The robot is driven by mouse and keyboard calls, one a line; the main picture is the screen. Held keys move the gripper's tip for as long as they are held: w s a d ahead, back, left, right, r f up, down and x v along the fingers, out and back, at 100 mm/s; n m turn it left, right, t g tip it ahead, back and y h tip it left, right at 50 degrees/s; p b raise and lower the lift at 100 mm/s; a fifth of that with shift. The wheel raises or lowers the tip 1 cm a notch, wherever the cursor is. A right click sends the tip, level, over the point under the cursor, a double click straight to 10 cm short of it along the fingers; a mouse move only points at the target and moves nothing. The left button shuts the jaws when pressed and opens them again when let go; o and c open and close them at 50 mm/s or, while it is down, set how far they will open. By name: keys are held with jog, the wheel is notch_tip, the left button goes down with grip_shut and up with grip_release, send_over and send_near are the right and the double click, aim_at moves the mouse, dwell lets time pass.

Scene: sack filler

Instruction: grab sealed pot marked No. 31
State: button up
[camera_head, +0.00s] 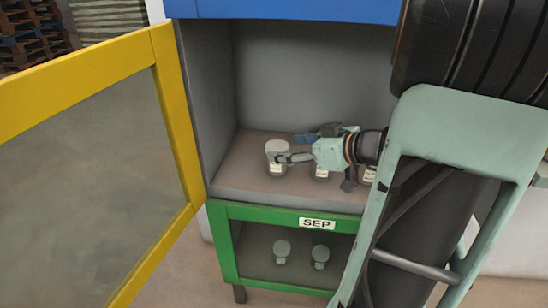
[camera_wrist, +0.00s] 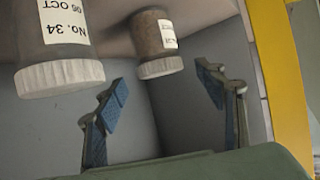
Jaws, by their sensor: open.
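A pot with a pale lid (camera_head: 276,150) stands leftmost on the shelf of the open cabinet. It shows upside down in the wrist view as a brown pot (camera_wrist: 147,36) with a white lid. Its label is turned partly aside and seems to end in 31. My gripper (camera_head: 294,148) is open and empty, level with the shelf and pointing left at this pot. In the wrist view the blue-padded fingers (camera_wrist: 163,85) are spread, with the pot ahead between their lines. I cannot tell whether a finger touches it.
A pot marked No. 34 (camera_wrist: 63,35) stands close beside it. Two pots (camera_head: 321,174) (camera_head: 369,175) are partly behind my arm. The yellow door (camera_head: 180,120) stands open at left. A green SEP compartment (camera_head: 222,240) below holds two pots (camera_head: 282,250) (camera_head: 320,256).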

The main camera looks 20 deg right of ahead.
aim_at(281, 148)
jog(key=x, duration=0.5)
jog(key=shift+s+f+b, duration=0.1)
jog(key=shift+b, duration=0.2)
jog(key=c, duration=1.3)
